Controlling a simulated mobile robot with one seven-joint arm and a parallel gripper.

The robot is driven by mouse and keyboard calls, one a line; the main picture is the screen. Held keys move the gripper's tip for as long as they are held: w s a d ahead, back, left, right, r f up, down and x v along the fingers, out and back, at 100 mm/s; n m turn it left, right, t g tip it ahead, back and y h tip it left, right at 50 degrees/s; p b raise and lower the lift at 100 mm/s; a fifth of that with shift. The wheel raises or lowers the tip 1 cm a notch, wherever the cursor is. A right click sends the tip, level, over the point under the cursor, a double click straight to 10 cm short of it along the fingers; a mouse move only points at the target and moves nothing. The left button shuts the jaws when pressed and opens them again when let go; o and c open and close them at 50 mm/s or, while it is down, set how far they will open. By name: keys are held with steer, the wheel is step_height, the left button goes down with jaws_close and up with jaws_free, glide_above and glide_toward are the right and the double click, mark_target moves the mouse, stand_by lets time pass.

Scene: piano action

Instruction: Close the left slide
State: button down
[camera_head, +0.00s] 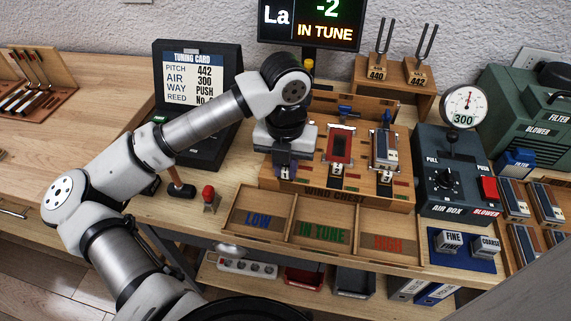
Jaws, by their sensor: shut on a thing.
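The wooden wind chest (312,192) stands on the bench right of centre, with three slide positions in a row. My gripper (286,172) points down at the left position and is shut on the left slide's front end. The gripper and wrist hide most of that slide, so how far it is in or out cannot be told. The right position holds a blue-grey reed piece (386,147) with a similar pale tab.
Sorting trays marked low (258,219), in tune (321,235) and high (388,243) lie in front of the chest. The air box (449,180) with its gauge (464,108) stands right. A tuning card stand (197,85) is behind my arm. A red-topped piece (208,195) stands left of the trays.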

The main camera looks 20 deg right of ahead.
steer(key=w+d+b, duration=0.2)
steer(key=w, duration=0.1)
steer(key=shift+f, duration=0.15)
steer(key=shift+w+r, duration=0.15)
steer(key=shift+r, duration=0.05)
steer(key=c, duration=1.3)
jaws_free()
steer(key=shift+d, duration=0.15)
step_height(320, 180, up, 14)
steer(key=shift+f+b, duration=0.1)
steer(key=shift+b, duration=0.85)
